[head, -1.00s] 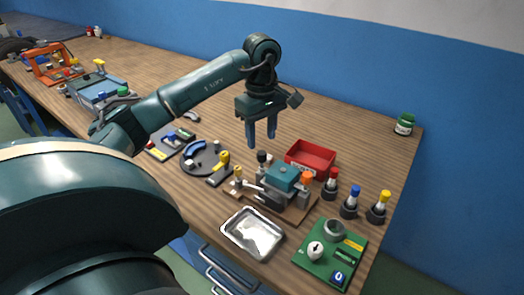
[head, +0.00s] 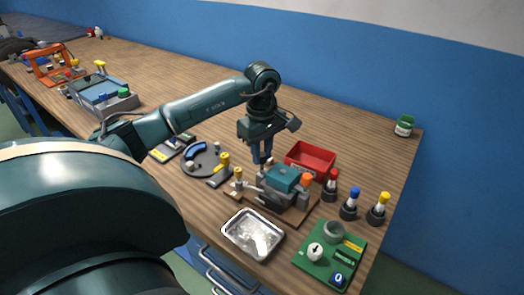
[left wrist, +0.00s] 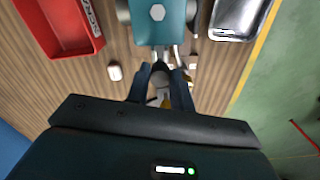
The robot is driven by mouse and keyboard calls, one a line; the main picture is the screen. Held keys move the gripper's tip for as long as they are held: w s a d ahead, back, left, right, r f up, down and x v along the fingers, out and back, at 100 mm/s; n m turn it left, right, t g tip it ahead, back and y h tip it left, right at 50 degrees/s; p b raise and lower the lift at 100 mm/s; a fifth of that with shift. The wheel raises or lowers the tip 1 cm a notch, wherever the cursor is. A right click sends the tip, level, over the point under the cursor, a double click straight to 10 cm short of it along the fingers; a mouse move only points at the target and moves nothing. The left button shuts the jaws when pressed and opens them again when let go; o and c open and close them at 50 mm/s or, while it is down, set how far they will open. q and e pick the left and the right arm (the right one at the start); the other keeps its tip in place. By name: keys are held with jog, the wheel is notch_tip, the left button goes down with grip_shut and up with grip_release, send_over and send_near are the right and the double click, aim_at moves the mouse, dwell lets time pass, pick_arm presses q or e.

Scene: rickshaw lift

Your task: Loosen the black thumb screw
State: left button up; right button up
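The black thumb screw stands at the left end of the teal-topped clamp fixture (head: 282,180). In the head view my left gripper (head: 262,160) points straight down over it and its fingers hide most of the screw. In the left wrist view the left gripper (left wrist: 160,76) has its blue fingers on either side of a dark grey knob, the black thumb screw (left wrist: 160,67), and appears shut on it. The fixture's teal block (left wrist: 158,28) lies just beyond the fingertips. My right gripper is in neither view.
A red bin (head: 310,158) stands close behind the fixture. A metal tray (head: 253,233) is in front. Bottles with red, blue and yellow tops (head: 350,204) and a green board (head: 328,255) are to the right. A yellow-handled tool (head: 220,170) lies at left.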

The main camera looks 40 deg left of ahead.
pick_arm(q)
grip_shut()
jog(key=shift+n, duration=1.3)
jog(key=n, duration=1.1)
jog(key=shift+n, duration=2.1)
